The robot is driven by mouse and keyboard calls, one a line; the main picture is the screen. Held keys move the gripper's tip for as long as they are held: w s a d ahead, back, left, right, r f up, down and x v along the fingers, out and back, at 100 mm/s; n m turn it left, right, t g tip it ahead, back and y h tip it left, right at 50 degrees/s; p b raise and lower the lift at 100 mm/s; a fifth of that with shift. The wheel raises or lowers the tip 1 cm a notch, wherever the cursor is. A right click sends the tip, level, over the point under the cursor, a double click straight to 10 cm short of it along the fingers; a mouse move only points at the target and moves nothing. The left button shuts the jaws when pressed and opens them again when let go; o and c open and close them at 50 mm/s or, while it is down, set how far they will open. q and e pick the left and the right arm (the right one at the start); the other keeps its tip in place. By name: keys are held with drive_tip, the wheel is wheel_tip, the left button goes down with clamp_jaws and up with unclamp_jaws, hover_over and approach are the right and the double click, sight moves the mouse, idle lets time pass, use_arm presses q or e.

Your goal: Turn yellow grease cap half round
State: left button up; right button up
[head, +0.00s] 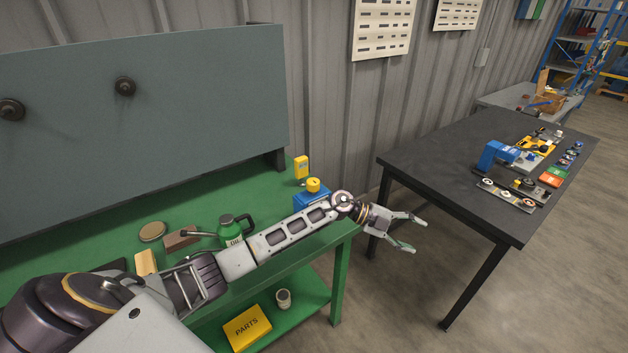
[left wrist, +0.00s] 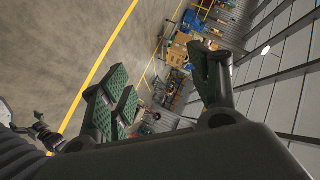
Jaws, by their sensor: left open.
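A round yellow cap (head: 313,185) sits on top of a blue block (head: 312,200) at the back right corner of the green bench. My left forearm hides part of the block's lower front. My left gripper (head: 414,236) is open and empty in the air, past the bench's right end and to the right of and lower in the picture than the cap. In the left wrist view its spread fingers (left wrist: 160,90) have nothing between them, and the cap is not seen there.
A yellow item (head: 301,167) stands just behind the cap. A green oil can (head: 236,231), a brown block (head: 182,239) and a round tin (head: 152,231) are on the green bench (head: 225,195). A grey panel (head: 150,120) rises behind. A dark table (head: 450,160) with parts stands right.

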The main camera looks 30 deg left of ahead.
use_arm(q)
drive_tip(key=m+g+y, duration=0.1)
drive_tip(key=n+g+y+p, duration=0.1)
drive_tip(key=n+y+p, duration=0.25)
drive_tip(key=y, duration=1.35)
approach(313, 181)
drive_tip(key=w+v, duration=0.1)
drive_tip(key=v, duration=0.3)
drive_tip(key=shift+s+f+b, duration=0.1)
drive_tip(key=shift+s+b, duration=0.05)
drive_tip(key=shift+b, duration=0.3)
use_arm(e)
drive_tip(key=r, duration=0.1)
drive_tip(key=a+r, duration=0.1)
drive_tip(key=shift+s+r, duration=0.35)
drive_tip(key=shift+s, duration=0.05)
use_arm(q)
drive_tip(key=shift+f, duration=0.15)
drive_tip(key=p+x, duration=0.1)
drive_tip(key=x, duration=0.5)
drive_tip(key=p+x, duration=0.2)
drive_tip(key=x, duration=0.5)
drive_tip(key=shift+s+a+f, duration=0.15)
drive_tip(key=shift+a+f, duration=0.05)
drive_tip(key=shift+f, duration=0.05)
use_arm(e)
wheel_tip(313, 181, up, 3)
drive_tip(key=shift+r, duration=0.1)
